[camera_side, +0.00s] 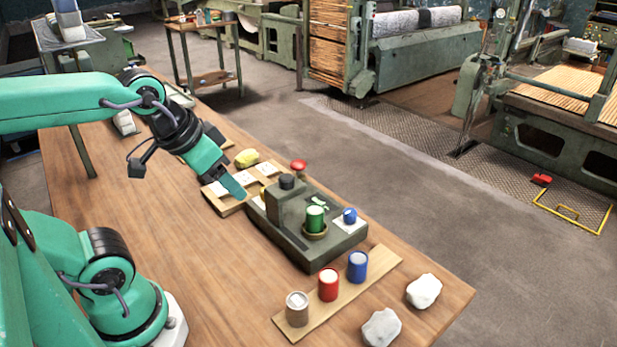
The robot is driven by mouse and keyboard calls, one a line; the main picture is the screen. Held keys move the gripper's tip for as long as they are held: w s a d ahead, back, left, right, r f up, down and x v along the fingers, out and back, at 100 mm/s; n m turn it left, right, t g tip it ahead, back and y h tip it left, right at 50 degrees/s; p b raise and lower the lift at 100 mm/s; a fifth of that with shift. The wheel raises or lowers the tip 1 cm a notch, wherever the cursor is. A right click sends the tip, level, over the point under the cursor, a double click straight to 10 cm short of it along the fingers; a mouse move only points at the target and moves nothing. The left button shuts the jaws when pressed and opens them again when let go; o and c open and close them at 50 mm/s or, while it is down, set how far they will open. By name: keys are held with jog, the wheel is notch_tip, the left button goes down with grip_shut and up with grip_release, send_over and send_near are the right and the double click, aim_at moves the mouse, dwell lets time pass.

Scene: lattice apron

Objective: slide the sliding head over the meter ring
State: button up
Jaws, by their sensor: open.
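The grey-green device (330,250) stands on the wooden table. Its sliding head looks to be the upright block (288,208) with a black knob on top, at the device's left end. The meter ring looks to be the tan ring (315,234) to the right of the head. A green cylinder (315,217) stands in this ring, and the head is beside the ring, not over it. My gripper (236,188) is open, just left of the head and above a wooden board. One finger hides most of the other. I cannot tell whether it touches anything.
A wooden board (213,193) with white cards lies behind my gripper, near a yellow lump (246,157) and a red knob (299,166). A blue ball (350,215) sits right of the ring. In front are a plank (343,287) with three cans and two white lumps (424,291).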

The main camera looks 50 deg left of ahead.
jog(key=shift+w+r, duration=0.1)
jog(key=n+g, duration=0.5)
jog(key=n, duration=0.4)
send_near(286, 177)
jog(key=shift+d+f, duration=0.25)
jog(key=shift+f, duration=0.05)
jog(key=shift+w+a+f+g, duration=0.25)
jog(key=shift+w+f+g, duration=0.05)
jog(key=shift+f, duration=3.9)
